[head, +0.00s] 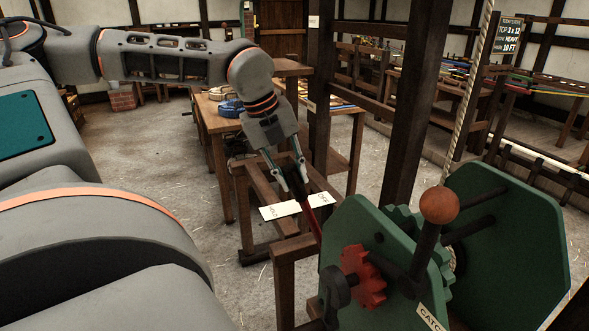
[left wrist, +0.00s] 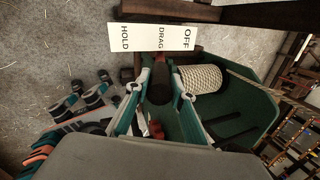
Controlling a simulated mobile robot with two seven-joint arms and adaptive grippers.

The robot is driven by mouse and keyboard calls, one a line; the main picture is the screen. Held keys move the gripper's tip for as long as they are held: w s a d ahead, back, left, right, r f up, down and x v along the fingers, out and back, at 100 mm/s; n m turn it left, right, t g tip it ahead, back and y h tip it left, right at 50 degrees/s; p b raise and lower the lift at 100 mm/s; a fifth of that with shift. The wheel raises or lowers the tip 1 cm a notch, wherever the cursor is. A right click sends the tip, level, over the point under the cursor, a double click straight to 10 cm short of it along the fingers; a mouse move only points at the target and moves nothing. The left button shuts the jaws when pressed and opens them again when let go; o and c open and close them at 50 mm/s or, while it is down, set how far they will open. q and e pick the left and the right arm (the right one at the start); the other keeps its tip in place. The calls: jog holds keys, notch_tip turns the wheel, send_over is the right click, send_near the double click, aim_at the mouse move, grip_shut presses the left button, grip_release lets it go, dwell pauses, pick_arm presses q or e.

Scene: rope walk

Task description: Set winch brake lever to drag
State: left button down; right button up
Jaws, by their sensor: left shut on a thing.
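The brake lever has a red shaft (head: 314,225) and a dark grip, and rises beside the green winch (head: 349,220). My left gripper (head: 294,183) is shut on the dark grip from above; the grip also shows between the fingers in the left wrist view (left wrist: 160,88). A white label plate (left wrist: 151,37) reads HOLD, DRAG and OFF there. The lever's end lines up with the word DRAG. In the head view the lever and fingers cover the plate's middle, with HOLD to the left and OFF to the right. My right gripper is out of view.
A ball-topped lever (head: 439,206) and a red gear (head: 362,277) are on the winch's near side. Dark timber posts (head: 411,110) and a hanging rope (head: 467,90) stand behind. A wooden table (head: 215,124) with coiled rope is behind my gripper. The left floor is clear.

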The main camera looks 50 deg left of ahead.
pick_arm(q)
jog(key=shift+w+a+r, duration=0.15)
jog(key=shift+r, duration=0.05)
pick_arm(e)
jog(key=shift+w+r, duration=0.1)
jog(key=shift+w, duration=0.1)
pick_arm(q)
jog(key=c, duration=1.7)
grip_release()
jog(key=shift+f, duration=0.1)
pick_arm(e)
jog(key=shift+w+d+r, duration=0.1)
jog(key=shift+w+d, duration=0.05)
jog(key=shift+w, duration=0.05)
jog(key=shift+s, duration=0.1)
pick_arm(q)
jog(key=shift+s+r, duration=0.2)
jog(key=shift+r, duration=0.1)
jog(key=v, duration=1.1)
jog(key=shift+s+r, duration=0.1)
jog(key=shift+r, duration=0.1)
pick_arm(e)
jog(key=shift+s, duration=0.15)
